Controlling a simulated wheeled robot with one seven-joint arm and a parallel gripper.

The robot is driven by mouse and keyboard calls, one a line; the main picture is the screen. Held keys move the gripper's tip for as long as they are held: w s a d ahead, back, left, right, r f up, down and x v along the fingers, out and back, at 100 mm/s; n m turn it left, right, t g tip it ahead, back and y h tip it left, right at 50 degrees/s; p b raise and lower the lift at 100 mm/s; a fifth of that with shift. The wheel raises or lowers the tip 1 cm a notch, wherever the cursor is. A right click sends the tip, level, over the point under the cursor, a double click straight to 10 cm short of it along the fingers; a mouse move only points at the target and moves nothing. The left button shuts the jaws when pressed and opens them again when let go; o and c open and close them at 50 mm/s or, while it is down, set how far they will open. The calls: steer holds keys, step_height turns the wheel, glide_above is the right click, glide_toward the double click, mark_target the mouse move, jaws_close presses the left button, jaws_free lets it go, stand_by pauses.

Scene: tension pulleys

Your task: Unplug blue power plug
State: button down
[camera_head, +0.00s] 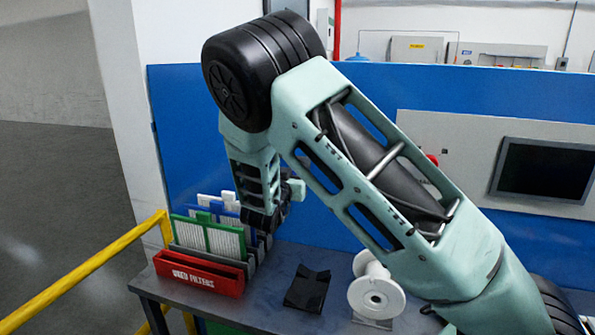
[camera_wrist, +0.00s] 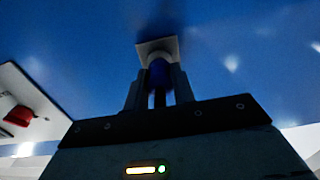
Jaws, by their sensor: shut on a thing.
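In the wrist view, the blue power plug (camera_wrist: 159,74) sits between the two dark fingers of my gripper (camera_wrist: 158,92). My gripper is shut on it. The plug's far end meets a pale square socket plate (camera_wrist: 151,46) on the blue panel (camera_wrist: 90,45). The picture is dark, so I cannot tell whether the plug is fully seated in the plate. In the head view, my arm hangs down close to the blue panel, above the back left of the table. The plug and socket are hidden there behind my wrist.
A red bin (camera_head: 200,277) and a rack of upright filters (camera_head: 222,240) stand at the table's left, close below my wrist. A black holder (camera_head: 307,290) and a white spool (camera_head: 377,295) stand further right. A yellow rail (camera_head: 85,272) runs along the left.

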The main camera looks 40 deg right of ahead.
steer(key=shift+p+v, duration=0.3)
steer(key=shift+v, duration=1.85)
